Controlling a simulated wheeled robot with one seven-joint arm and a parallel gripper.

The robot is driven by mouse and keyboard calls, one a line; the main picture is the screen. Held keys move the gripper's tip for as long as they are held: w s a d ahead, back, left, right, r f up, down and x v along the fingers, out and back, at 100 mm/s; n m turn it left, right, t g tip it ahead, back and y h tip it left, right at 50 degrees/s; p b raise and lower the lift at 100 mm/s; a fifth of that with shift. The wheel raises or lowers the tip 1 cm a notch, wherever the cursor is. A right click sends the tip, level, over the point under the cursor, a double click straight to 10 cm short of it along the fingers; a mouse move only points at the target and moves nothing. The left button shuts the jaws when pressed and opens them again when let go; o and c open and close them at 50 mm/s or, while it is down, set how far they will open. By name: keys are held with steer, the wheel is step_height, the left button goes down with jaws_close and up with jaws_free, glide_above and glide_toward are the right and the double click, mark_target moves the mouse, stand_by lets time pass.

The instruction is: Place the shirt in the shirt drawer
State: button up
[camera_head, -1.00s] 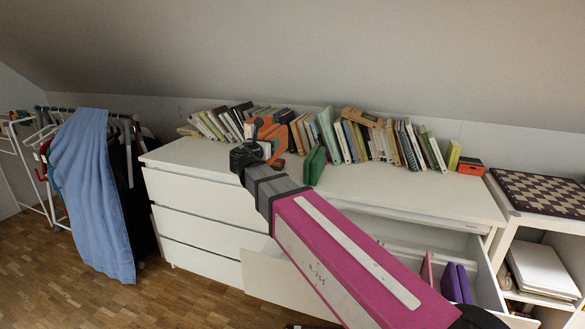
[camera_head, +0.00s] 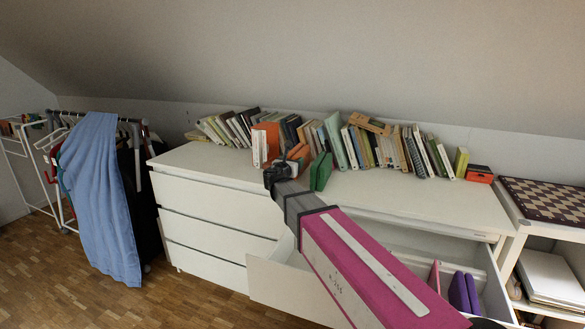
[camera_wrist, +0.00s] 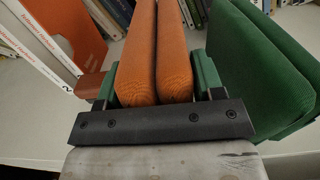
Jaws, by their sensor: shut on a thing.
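An orange folded shirt (camera_wrist: 143,70) stands upright between the green-padded fingers of my gripper (camera_wrist: 156,75). My gripper is shut on it. In the head view the gripper (camera_head: 284,168) is over the top of the white dresser, with the orange shirt (camera_head: 299,154) mostly hidden behind it. I cannot tell whether the shirt touches the dresser top. A green folded item (camera_wrist: 262,70) stands just right of the gripper and also shows in the head view (camera_head: 321,172). The open drawer (camera_head: 484,288) is at the lower right, partly hidden by my arm. It holds purple folded items (camera_head: 463,292) and a pink one (camera_head: 434,276).
A row of books (camera_head: 357,146) lines the back of the dresser (camera_head: 205,165). An orange book with white spines (camera_head: 266,143) stands just left of the gripper. A clothes rack with a blue cloth (camera_head: 95,190) is at left. A chessboard (camera_head: 545,198) lies on the right shelf.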

steer(key=shift+f, duration=1.05)
steer(key=shift+f, duration=0.1)
steer(key=o, duration=1)
